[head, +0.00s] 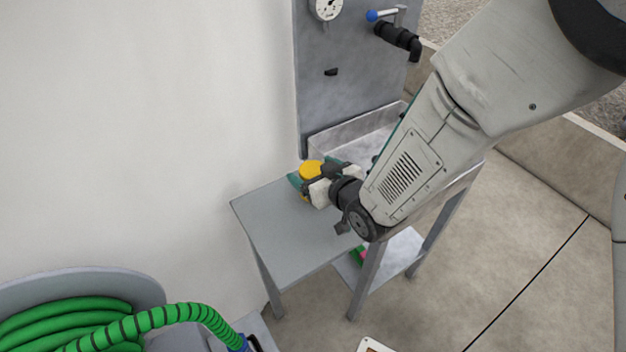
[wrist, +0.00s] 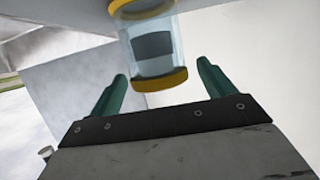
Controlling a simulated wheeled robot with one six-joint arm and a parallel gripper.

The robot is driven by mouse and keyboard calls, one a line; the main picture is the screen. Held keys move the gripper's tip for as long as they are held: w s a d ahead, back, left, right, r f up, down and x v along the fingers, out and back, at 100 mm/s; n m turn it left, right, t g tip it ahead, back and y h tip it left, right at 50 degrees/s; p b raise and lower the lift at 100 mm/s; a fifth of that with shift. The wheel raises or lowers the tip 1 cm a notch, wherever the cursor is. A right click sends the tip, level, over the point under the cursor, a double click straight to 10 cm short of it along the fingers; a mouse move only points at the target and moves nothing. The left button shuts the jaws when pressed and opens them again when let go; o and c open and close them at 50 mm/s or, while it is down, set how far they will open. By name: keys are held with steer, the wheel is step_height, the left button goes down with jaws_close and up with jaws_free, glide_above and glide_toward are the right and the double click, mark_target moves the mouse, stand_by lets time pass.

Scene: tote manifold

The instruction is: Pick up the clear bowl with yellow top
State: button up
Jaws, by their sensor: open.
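The clear container with the yellow top (head: 312,170) stands on the grey table, partly hidden by my gripper in the head view. In the wrist view the clear container (wrist: 153,50) shows a dark grey label and yellow bands at both ends. My gripper (wrist: 160,80) is open, with one green finger on each side of the line to the container. The container lies between and beyond the fingertips, with visible gaps on both sides. In the head view my gripper (head: 308,180) is right at the container.
The grey table (head: 285,240) is bare at its front left. A sink basin (head: 345,135) and a grey back panel (head: 345,90) with a gauge (head: 326,8) and a black tap (head: 398,38) stand behind. A white wall (head: 150,130) is at left. A green hose (head: 140,323) lies front left.

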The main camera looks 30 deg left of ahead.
steer(key=shift+w+a+f, duration=0.15)
steer(key=shift+w+a, duration=0.05)
steer(key=shift+a, duration=0.15)
steer(key=shift+c, duration=0.3)
steer(key=c, duration=1)
steer(key=shift+c, duration=0.4)
steer(key=shift+r, duration=0.2)
